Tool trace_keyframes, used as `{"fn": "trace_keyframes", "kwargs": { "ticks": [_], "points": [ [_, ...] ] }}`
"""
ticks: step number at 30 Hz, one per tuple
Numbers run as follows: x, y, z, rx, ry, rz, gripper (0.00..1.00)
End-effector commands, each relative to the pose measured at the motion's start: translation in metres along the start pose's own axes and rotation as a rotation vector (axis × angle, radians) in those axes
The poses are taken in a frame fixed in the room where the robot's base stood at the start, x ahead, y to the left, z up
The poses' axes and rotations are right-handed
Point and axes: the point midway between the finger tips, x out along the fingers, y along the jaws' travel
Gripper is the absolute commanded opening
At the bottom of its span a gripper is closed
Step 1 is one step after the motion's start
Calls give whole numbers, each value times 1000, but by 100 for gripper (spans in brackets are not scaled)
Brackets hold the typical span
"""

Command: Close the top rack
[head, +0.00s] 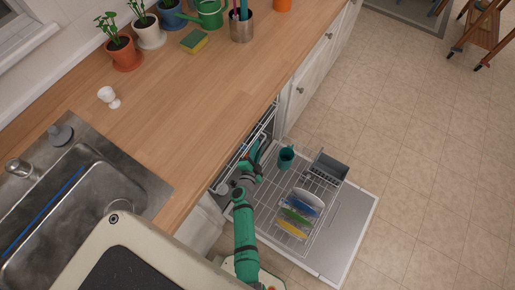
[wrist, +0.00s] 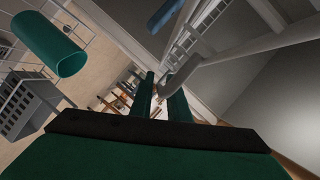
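The dishwasher under the counter is open, with its door (head: 345,225) folded down. The top rack (head: 238,152) shows as a narrow pale wire strip along the counter edge, mostly hidden beneath the counter. My gripper (head: 259,147) is at the front of this rack. In the wrist view, the green fingers of my gripper (wrist: 162,98) stand apart with a gap between them. A pale rack rail (wrist: 188,68) curves down close to the fingertips. I cannot tell whether they touch it.
The lower rack (head: 290,232) is pulled out over the door, holding several coloured plates (head: 297,212), a teal cup (head: 286,157) and a grey cutlery basket (head: 327,168). The wooden counter (head: 190,95) overhangs my gripper's left side.

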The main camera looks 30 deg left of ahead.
Motion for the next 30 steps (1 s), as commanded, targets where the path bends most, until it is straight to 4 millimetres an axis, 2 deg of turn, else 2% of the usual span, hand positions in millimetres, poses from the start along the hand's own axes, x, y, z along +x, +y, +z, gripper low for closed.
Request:
{"fn": "trace_keyframes", "kwargs": {
  "ticks": [8, 10, 30],
  "points": [
    [1, 0, 0, 0, 0, 0, 15],
    [1, 0, 0, 0, 0, 0, 0],
    [1, 0, 0, 0, 0, 0, 0]
  ]
}}
